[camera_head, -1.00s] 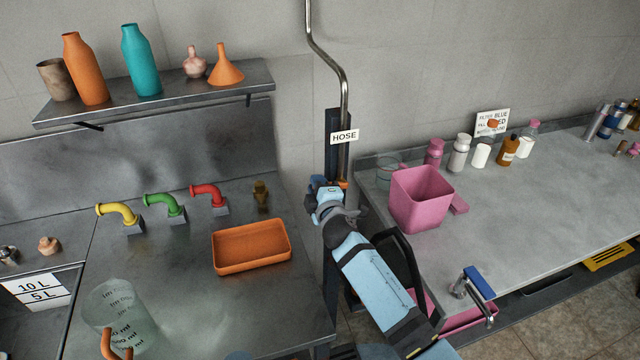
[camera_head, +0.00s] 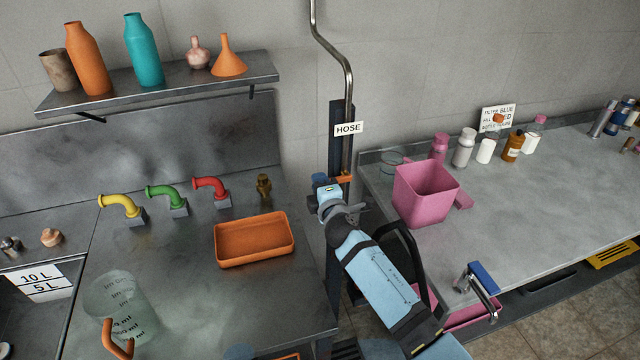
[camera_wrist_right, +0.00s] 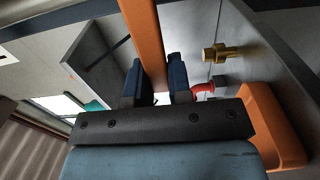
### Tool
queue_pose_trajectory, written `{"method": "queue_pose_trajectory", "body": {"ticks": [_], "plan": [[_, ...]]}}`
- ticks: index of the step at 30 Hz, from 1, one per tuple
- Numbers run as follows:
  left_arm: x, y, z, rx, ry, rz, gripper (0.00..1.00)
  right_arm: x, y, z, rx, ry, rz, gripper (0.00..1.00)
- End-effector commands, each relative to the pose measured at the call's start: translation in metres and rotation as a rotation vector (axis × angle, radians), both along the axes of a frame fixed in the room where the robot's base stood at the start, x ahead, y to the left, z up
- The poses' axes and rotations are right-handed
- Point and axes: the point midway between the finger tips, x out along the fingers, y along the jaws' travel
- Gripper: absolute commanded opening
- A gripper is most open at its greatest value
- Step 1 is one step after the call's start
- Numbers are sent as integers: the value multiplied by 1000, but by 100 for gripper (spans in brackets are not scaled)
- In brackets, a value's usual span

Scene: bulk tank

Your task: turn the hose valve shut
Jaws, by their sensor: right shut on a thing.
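The hose valve's orange lever (camera_head: 345,179) is at the lower end of the metal pipe (camera_head: 347,95), below the HOSE label (camera_head: 348,128). My right gripper (camera_head: 323,182) is at the lever, just left of the pipe. In the right wrist view the orange lever (camera_wrist_right: 146,40) runs as a bar between the two dark blue fingers of my right gripper (camera_wrist_right: 158,82), which is shut on it. The valve body is mostly hidden in the head view. My left gripper is not in view.
A steel sink top with an orange tray (camera_head: 254,241) and coloured taps (camera_head: 165,197) lies left of my right arm. A pink bin (camera_head: 424,195) stands on the bench to the right, close to my arm. A shelf (camera_head: 170,85) with bottles is at the upper left.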

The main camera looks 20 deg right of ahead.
Motion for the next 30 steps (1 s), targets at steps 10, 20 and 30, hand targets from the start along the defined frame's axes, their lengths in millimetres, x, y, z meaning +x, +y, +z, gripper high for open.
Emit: {"method": "queue_pose_trajectory", "body": {"ticks": [10,20,30], "plan": [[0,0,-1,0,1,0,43,0,-1,0,-2,0,-1,45],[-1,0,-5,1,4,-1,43,-33,1,-2,-2,2,0,45],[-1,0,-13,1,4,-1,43,-109,6,-2,-1,1,0,45]]}}
